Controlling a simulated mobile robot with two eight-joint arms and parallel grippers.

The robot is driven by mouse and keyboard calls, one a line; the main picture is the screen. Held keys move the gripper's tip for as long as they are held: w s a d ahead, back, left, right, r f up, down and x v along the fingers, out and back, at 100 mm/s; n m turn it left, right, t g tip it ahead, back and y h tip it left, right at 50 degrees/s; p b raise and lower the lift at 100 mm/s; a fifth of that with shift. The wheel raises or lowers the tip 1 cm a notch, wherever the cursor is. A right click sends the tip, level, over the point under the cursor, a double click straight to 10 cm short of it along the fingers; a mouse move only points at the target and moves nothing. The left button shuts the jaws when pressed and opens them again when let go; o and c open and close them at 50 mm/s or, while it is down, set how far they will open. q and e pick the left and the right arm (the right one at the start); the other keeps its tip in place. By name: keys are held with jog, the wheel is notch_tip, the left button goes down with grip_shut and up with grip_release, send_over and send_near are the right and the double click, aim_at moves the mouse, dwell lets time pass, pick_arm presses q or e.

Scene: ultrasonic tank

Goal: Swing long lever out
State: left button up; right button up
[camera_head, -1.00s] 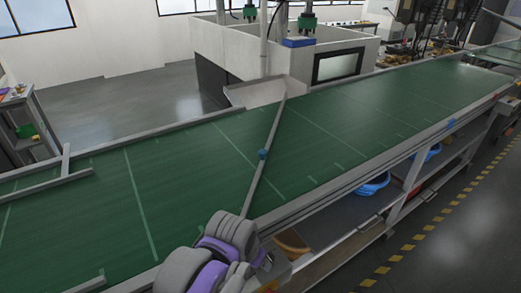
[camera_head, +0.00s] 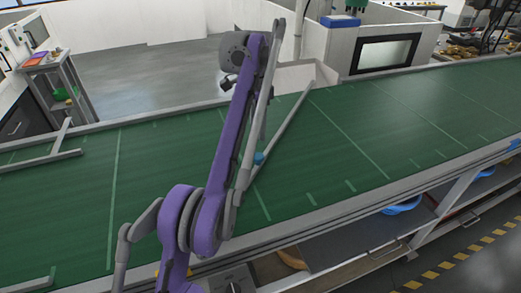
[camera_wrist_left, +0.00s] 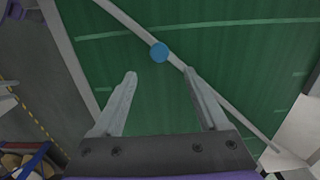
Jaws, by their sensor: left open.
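The long lever (camera_head: 289,113) is a thin grey bar lying slantwise across the green conveyor, from the far edge beside the white chute toward the near edge. Its blue knob (camera_head: 259,158) sits partway along it, and its near part is hidden behind my left arm. My left gripper (camera_wrist_left: 159,73) is open and empty in the left wrist view. There the blue knob (camera_wrist_left: 159,52) appears just beyond the gap between the fingertips, and the lever (camera_wrist_left: 232,111) runs past the right finger. Contact cannot be told. The fingers are not clear in the head view. My right gripper is not in view.
The green conveyor (camera_head: 400,115) is clear to the right of the lever. A short grey guide bar (camera_head: 40,161) lies at its left. A white chute (camera_head: 292,75) stands at the far edge. A grey control box (camera_head: 232,280) is at the near edge.

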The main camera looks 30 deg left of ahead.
aim_at(258, 156)
pick_arm(q)
notch_tip(258, 156, down, 10)
jog(key=b, duration=0.3)
jog(key=shift+d+r+b, duration=0.1)
jog(key=shift+r+b, duration=0.1)
jog(key=shift+b, duration=0.15)
jog(key=shift+f, duration=0.45)
grip_shut()
dwell(0.7)
